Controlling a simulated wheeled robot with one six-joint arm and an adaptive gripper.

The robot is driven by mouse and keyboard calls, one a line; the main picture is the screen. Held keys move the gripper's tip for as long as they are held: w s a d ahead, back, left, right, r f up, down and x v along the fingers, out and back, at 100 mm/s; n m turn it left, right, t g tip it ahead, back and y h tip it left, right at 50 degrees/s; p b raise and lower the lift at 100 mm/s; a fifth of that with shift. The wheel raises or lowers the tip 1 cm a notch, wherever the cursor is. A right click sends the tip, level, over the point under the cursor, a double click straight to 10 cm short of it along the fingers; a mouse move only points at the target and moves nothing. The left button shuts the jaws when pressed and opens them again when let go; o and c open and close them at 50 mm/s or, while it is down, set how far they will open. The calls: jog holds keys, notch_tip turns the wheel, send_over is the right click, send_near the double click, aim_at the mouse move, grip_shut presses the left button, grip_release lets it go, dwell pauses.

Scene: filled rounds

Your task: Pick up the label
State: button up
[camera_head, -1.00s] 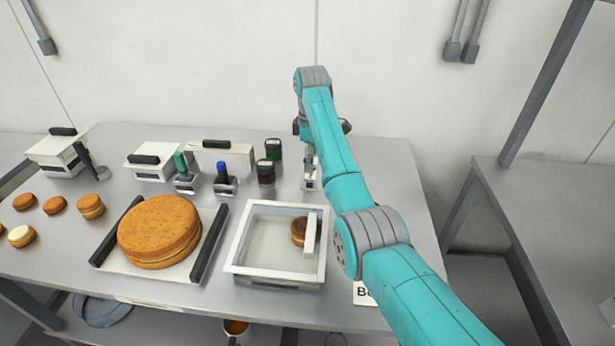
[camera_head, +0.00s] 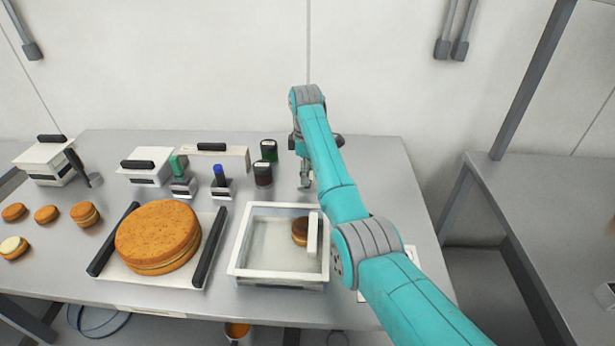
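No item is clearly readable as the label. A white card or sheet (camera_head: 411,254) lies at the table's front right and is mostly covered by my arm, so what it carries is hidden. My gripper (camera_head: 305,186) points down near the back right of the table, right of the dark jars. Its fingers are small and narrow in this view, and I cannot tell whether they are open, shut or holding something.
A white square tray (camera_head: 240,240) holds a small dark-topped round and a white bar. A large orange-brown cake (camera_head: 158,232) sits on a board with black handles. Two jars (camera_head: 263,174), stamps (camera_head: 221,182), white boxes (camera_head: 145,168) and small rounds (camera_head: 85,213) stand further left.

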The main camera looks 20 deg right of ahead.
jog(key=shift+f, duration=0.1)
jog(key=c, duration=0.8)
